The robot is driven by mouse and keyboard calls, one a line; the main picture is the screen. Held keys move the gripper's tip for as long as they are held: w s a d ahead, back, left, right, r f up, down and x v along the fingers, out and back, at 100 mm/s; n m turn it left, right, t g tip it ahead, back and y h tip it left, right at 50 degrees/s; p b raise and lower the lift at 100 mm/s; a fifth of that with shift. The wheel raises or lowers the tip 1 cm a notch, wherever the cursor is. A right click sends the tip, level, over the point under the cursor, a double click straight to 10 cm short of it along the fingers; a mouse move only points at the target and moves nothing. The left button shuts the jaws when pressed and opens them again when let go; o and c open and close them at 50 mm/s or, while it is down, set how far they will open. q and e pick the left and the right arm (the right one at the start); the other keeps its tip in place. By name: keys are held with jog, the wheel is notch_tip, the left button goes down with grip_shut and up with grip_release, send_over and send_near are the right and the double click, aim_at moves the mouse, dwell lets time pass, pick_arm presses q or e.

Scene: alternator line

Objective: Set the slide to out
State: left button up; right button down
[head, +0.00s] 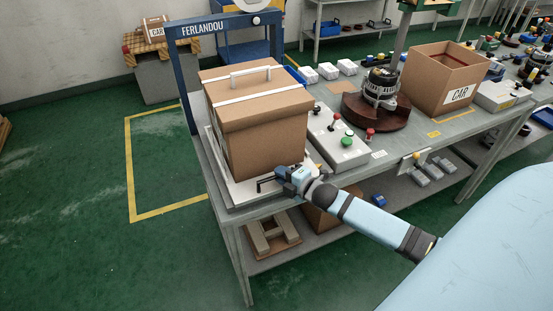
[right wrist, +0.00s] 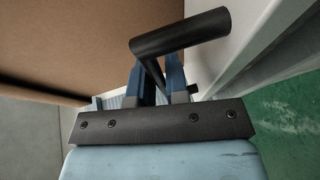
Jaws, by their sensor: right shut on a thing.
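A pale slide plate (head: 240,190) lies on the near left end of the workbench, with a large closed cardboard box (head: 260,135) standing on it. A black bar handle (head: 264,184) sticks out at the slide's near edge. My right gripper (head: 277,180) is at this handle, beside the box's lower front corner. In the right wrist view, the blue fingers (right wrist: 158,78) are shut on the stem of the black handle (right wrist: 185,33), below its round bar. The box's wall (right wrist: 80,40) is close by on the left. My left gripper is not in view.
A control box (head: 338,138) with a green button and levers is right of the cardboard box. A blue frame (head: 190,75) rises behind it. An alternator (head: 381,88) and an open box marked CAR (head: 445,80) stand further right. Green floor lies open to the left.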

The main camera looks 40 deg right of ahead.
jog(key=shift+s, duration=0.3)
jog(key=shift+a+f, duration=0.1)
jog(key=shift+s, duration=0.1)
jog(key=c, duration=1.1)
grip_release()
jog(key=shift+s, duration=0.1)
jog(key=shift+c, duration=0.2)
jog(key=shift+s, duration=0.1)
jog(key=shift+s, duration=0.4)
jog(key=b+v, duration=0.1)
jog(key=v, duration=1.2)
jog(key=shift+r+b, duration=0.25)
jog(key=shift+b, duration=0.1)
